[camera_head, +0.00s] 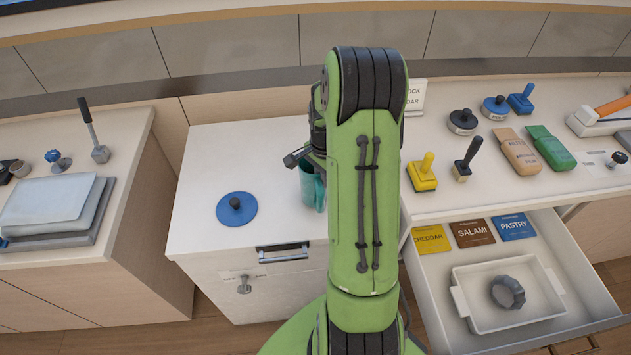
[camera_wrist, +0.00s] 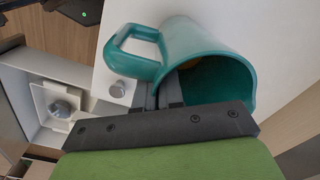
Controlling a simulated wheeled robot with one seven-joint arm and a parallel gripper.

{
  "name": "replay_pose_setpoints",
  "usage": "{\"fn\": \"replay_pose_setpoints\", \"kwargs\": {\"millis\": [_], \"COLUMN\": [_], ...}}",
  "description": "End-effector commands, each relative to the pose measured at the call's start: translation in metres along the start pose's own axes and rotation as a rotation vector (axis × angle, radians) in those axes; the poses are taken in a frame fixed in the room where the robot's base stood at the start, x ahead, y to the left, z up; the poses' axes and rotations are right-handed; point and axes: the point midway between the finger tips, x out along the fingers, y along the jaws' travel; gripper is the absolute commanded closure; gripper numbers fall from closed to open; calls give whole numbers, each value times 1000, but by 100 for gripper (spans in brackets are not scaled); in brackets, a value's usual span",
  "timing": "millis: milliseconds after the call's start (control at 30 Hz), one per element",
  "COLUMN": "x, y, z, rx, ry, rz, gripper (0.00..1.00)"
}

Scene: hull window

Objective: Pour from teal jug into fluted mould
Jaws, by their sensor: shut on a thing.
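The teal jug (camera_head: 312,188) is at the right side of the white counter in the head view, partly hidden by my green arm. It looks about upright there; whether it touches the counter I cannot tell. In the wrist view the jug (camera_wrist: 205,45) shows its handle and open mouth, with something orange-brown inside. My gripper (camera_wrist: 163,95) is shut on the jug near its rim and handle; it also shows in the head view (camera_head: 302,158). The grey fluted mould (camera_head: 508,292) sits in a white tray (camera_head: 462,303) in the open drawer, and also shows in the wrist view (camera_wrist: 62,107).
A blue disc lid with a dark knob (camera_head: 236,209) lies left of the jug. Cheddar, salami (camera_head: 472,233) and pastry cards lie in the drawer behind the tray. Yellow (camera_head: 422,174) and black stamps stand on the right counter's edge above the drawer.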

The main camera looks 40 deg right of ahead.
Motion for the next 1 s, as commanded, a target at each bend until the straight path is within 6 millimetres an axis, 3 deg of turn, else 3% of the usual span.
{"fn": "replay_pose_setpoints", "kwargs": {"millis": [700,1000], "x": [-22,-22], "y": [-1,-1], "z": [0,0], "rx": [0,0], "ry": [1,1], "rz": [-2,-2], "gripper": [100,100]}}
